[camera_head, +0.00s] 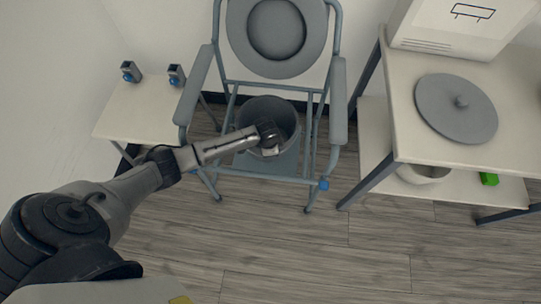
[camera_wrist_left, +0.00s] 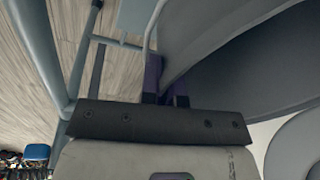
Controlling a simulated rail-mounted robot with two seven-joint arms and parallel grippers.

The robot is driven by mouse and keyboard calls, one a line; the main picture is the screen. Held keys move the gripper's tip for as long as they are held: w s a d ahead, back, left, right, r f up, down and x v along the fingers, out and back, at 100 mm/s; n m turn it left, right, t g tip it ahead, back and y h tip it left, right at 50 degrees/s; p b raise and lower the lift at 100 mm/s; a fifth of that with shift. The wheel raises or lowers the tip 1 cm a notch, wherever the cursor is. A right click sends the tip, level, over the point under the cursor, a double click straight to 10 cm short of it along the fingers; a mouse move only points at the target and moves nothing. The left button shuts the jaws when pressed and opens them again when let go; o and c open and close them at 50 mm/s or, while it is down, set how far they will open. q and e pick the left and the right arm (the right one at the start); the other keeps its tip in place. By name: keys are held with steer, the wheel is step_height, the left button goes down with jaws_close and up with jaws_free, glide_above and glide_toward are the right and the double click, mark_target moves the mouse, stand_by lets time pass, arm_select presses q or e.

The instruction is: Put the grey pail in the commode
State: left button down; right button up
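The grey pail (camera_head: 287,112) is within the tubular frame of the commode (camera_head: 338,105), below and in front of its raised round seat. My left gripper (camera_head: 271,150) reaches in from the left to the pail's near rim. In the left wrist view the two dark fingers (camera_wrist_left: 166,92) are close together, with the pail's wall (camera_wrist_left: 225,65) running between them, so the gripper looks shut on it. The pail's base is hidden, so I cannot tell what it rests on. My right gripper is out of view.
A small white table (camera_head: 125,120) with two blue-marked fittings stands left of the commode. At right a shelved table (camera_head: 415,140) holds a round grey lid (camera_head: 445,118) and a white box (camera_head: 455,22); a white bowl (camera_head: 424,174) and green block (camera_head: 489,179) sit below. Front floor is clear.

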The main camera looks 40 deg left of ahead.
arm_select(q)
step_height(320, 180, down, 5)
steer(key=b, duration=0.2)
steer(key=shift+b, duration=0.35)
steer(key=shift+w+f, duration=0.1)
steer(key=shift+w, duration=0.05)
steer(key=c, duration=1.7)
jaws_free()
steer(key=shift+f, duration=0.1)
steer(key=shift+c, duration=0.2)
steer(key=o, duration=0.4)
